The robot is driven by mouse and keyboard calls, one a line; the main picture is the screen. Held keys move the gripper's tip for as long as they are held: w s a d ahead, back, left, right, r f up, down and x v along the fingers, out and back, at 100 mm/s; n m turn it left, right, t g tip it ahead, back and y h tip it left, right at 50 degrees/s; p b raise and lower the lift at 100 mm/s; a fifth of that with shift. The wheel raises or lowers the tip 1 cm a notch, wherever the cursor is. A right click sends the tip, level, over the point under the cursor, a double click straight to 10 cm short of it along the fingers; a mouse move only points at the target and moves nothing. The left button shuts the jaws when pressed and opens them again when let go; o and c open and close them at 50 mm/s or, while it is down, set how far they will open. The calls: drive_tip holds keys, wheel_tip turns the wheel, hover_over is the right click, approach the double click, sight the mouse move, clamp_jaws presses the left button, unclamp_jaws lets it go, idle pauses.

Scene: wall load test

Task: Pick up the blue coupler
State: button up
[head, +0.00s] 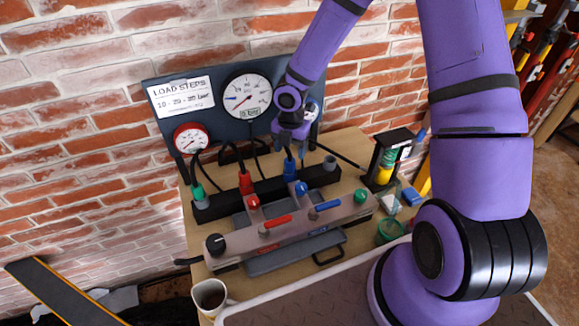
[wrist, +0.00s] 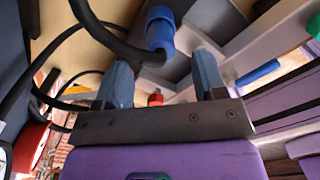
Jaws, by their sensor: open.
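The blue coupler (head: 289,167) stands upright in the black rack behind the grey console, with a black hose rising from its top. My gripper (head: 290,138) is just above it, near the gauge panel. In the wrist view the blue coupler (wrist: 160,30) shows beyond the fingertips, roughly in line with the gap between them. My gripper (wrist: 160,66) is open there and nothing is held between its fingers. Whether a finger touches the hose is not clear.
A red coupler (head: 245,183) and a green coupler (head: 198,191) stand left in the same rack (head: 225,202), with hoses. The console (head: 290,232) has coloured knobs and levers in front. A dark gauge panel (head: 200,125) stands behind. A mug (head: 210,296) sits front left.

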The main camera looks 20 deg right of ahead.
sight(290, 156)
drive_tip(key=shift+s+a+f, duration=0.1)
drive_tip(key=shift+f, duration=1.4)
drive_tip(key=shift+s+a+f, duration=0.1)
drive_tip(key=shift+f, duration=1.35)
drive_tip(key=shift+d, duration=0.1)
drive_tip(key=c, duration=1)
